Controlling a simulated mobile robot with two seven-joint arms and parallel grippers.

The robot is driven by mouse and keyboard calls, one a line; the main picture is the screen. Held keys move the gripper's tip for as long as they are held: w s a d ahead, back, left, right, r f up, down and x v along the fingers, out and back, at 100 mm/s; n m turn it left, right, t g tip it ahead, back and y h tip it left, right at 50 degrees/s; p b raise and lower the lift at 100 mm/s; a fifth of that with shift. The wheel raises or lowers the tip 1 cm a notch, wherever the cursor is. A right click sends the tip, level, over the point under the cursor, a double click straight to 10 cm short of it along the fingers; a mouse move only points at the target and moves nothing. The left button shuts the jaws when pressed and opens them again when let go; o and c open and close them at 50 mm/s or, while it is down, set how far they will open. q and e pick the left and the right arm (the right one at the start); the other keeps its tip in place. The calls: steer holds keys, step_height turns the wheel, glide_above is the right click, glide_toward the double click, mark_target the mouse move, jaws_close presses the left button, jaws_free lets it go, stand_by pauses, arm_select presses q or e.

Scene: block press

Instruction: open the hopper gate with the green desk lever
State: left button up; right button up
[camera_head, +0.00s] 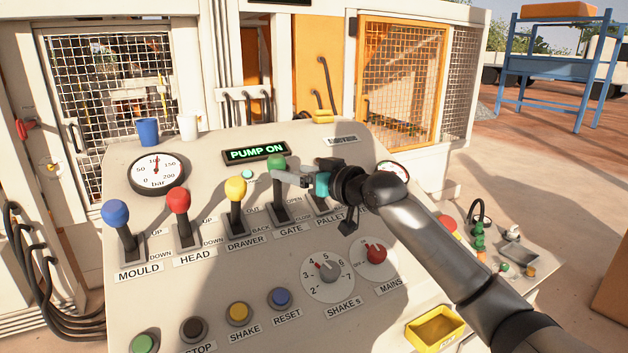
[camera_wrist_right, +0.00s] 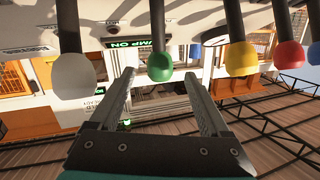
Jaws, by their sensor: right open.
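The green lever marked GATE has a green knob (camera_head: 277,163) on a dark stem (camera_head: 281,203) rising from its slot in the desk. I cannot tell from its lean whether it is at OPEN or CLOSE. My right gripper (camera_head: 286,178) is at this knob, coming from the right, with its fingers partly hiding the knob's lower part. In the right wrist view the green knob (camera_wrist_right: 160,67) shows between the tips of the two spread fingers, with gaps on both sides. The right gripper is open and holds nothing. My left gripper is not in view.
The yellow DRAWER lever (camera_head: 235,188) stands left of the gate lever, then the red HEAD (camera_head: 178,201) and blue MOULD (camera_head: 115,213) levers. A pale knob (camera_wrist_right: 75,76) stands close on the other side. The display (camera_head: 256,153) reads PUMP ON. Cups (camera_head: 148,132) stand at the back.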

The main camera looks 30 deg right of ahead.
mark_target(282, 167)
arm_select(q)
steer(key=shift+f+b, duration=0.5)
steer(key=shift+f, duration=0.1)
arm_select(e)
steer(key=shift+v, duration=2.7)
steer(key=shift+f, duration=0.1)
steer(key=shift+m+t+h, duration=0.4)
steer(key=shift+m+t, duration=0.2)
steer(key=shift+t, duration=0.3)
steer(key=w+p, duration=0.2)
steer(key=w, duration=0.1)
steer(key=w+a+p, duration=0.1)
steer(key=w+p, duration=0.2)
steer(key=w+a+p, duration=0.1)
steer(key=w+p, duration=0.1)
steer(key=w, duration=0.1)
steer(key=shift+w+f, duration=0.3)
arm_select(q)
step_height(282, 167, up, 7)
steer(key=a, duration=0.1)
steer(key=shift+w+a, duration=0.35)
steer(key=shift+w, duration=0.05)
arm_select(e)
steer(key=shift+w+a, duration=0.2)
steer(key=shift+w, duration=0.95)
jaws_close()
